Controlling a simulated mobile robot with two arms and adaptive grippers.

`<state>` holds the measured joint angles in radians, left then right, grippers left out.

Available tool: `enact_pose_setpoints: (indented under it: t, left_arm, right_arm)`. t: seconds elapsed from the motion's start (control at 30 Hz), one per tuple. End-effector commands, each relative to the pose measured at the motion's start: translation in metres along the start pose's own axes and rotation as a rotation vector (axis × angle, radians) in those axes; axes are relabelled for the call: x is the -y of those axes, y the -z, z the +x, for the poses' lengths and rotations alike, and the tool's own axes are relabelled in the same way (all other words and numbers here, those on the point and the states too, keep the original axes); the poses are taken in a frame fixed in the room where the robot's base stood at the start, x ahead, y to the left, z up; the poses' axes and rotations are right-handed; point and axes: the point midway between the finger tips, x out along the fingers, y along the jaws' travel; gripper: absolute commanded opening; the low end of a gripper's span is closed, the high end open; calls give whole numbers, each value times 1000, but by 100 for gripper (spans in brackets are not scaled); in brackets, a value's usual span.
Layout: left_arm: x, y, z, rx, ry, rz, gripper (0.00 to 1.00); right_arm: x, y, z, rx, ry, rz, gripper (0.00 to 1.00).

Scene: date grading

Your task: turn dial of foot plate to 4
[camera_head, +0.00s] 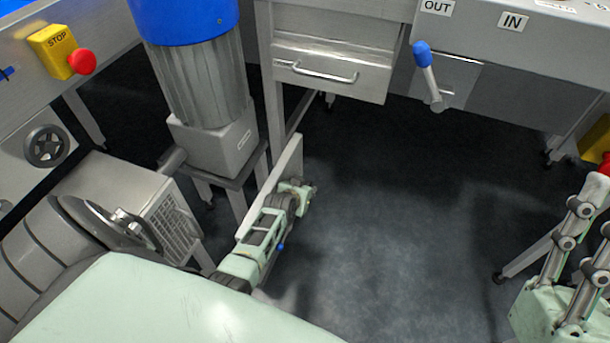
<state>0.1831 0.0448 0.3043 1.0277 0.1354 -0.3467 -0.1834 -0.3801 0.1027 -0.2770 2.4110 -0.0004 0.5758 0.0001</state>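I cannot make out a dial or any numbers on a foot plate in this view. A narrow pale plate (289,157) stands on edge near the middle; I cannot tell whether it is the foot plate. My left gripper (301,193) is seen from the side, low over the floor and right in front of this plate. Whether it touches the plate is unclear, and its finger gap does not show. A small blue spot shows beside it. My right gripper (590,195) is at the right edge, partly cut off, with its fingertips unclear.
A yellow stop box (52,50) and black handwheel (46,146) are at left. A blue-topped motor (200,75) stands beside a drawer (330,68). A blue-knobbed lever (428,75) hangs below OUT and IN labels. The middle floor (390,210) is clear.

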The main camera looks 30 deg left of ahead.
Motion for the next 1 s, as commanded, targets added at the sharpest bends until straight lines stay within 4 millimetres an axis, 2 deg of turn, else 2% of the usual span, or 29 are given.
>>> enact_pose_setpoints:
  t: [0.3,0.47,1.0]
  left_arm:
    - [0,0,-1,1,-1,0,35]
    - [0,-1,-10,0,-1,0,35]
    - [0,0,-95,-1,0,1,35]
  right_arm:
    - [-1,-1,0,4,-1,-1,40]
    - [0,-1,0,3,-1,-1,40]
    - [0,-1,0,2,0,0,40]
